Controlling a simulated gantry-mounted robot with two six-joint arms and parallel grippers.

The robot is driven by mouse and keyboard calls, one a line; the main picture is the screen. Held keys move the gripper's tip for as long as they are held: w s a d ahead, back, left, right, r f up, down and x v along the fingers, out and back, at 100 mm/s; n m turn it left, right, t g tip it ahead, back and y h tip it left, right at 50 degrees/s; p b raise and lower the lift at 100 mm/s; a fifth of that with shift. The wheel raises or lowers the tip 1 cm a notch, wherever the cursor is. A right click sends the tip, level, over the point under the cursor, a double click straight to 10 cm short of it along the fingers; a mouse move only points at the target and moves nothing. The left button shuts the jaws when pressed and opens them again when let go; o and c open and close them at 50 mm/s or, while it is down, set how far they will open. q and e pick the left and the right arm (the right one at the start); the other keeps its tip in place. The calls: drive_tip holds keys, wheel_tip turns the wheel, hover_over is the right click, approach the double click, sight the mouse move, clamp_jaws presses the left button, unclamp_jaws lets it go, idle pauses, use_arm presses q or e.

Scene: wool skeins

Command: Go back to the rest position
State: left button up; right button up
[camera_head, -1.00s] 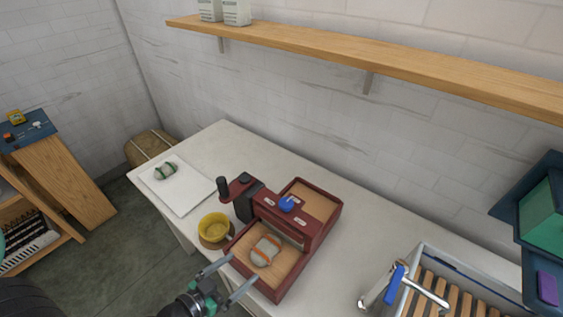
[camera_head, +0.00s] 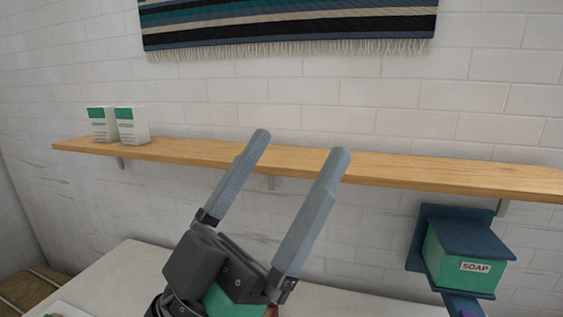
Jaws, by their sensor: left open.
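My left gripper (camera_head: 304,146) is raised in front of the wall, its two long grey fingers pointing up and standing well apart. It is open, with nothing between the fingers. In the picture its fingertips overlap the wooden shelf; I cannot tell how far in front of it they are. My right gripper does not show.
A wooden shelf (camera_head: 400,170) runs along the brick wall, with two white-and-green cartons (camera_head: 131,126) at its left end. A green soap box (camera_head: 462,262) in a blue holder hangs at right. A striped wall hanging (camera_head: 290,22) is above. The white table (camera_head: 125,280) shows below.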

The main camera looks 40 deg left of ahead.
use_arm(q)
drive_tip(key=shift+s+d+r+h, duration=0.15)
drive_tip(key=shift+s+r, duration=0.05)
drive_tip(key=shift+r, duration=0.15)
drive_tip(key=shift+s+d+r+h, duration=0.1)
drive_tip(key=shift+s+r+h, duration=0.1)
drive_tip(key=shift+r, duration=0.15)
wheel_tip(320, 180, up, 28)
drive_tip(key=p, duration=2.8)
drive_tip(key=shift+r+p, duration=0.2)
drive_tip(key=shift+p, duration=0.1)
